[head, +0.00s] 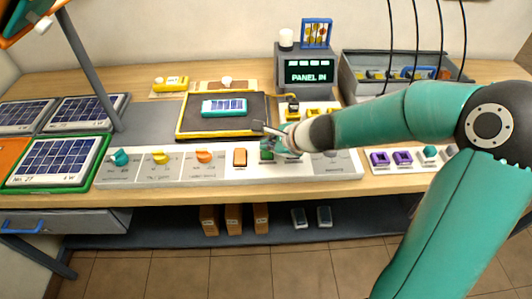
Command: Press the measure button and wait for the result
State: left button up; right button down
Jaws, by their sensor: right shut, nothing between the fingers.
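A long pale control strip (225,172) lies along the front of the wooden bench. A green button (266,154) on it is partly hidden by my right gripper (268,138). The right gripper is shut and empty, its fingers at or just above the green button; I cannot tell whether they touch it. An orange rocker (239,157) is just left of it. The dark display (306,72) at the back reads "PANEL IN" in green letters. A small teal-framed panel (224,107) lies on a black, yellow-edged bed (190,126). My left gripper is not in view.
Teal, yellow and orange knobs (160,157) line the strip's left part. Solar panels (55,160) lie at left. A grey bin (350,88) stands behind my right arm, with cables hanging above. Purple parts (380,159) lie at right. A shelf (170,222) below holds several boxes.

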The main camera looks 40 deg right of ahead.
aim_at(268, 155)
jog(key=shift+f, duration=0.15)
dwell(0.5)
jog(key=shift+f+b, duration=0.25)
jog(key=shift+b, duration=0.15)
jog(key=shift+f+b, duration=0.35)
jog(key=shift+b, duration=0.05)
dwell(0.5)
jog(key=shift+r, duration=0.15)
jog(key=shift+r+p, duration=0.65)
jog(key=shift+p, duration=0.15)
notch_tip(268, 155, up, 5)
jog(key=p, duration=0.5)
dwell(0.7)
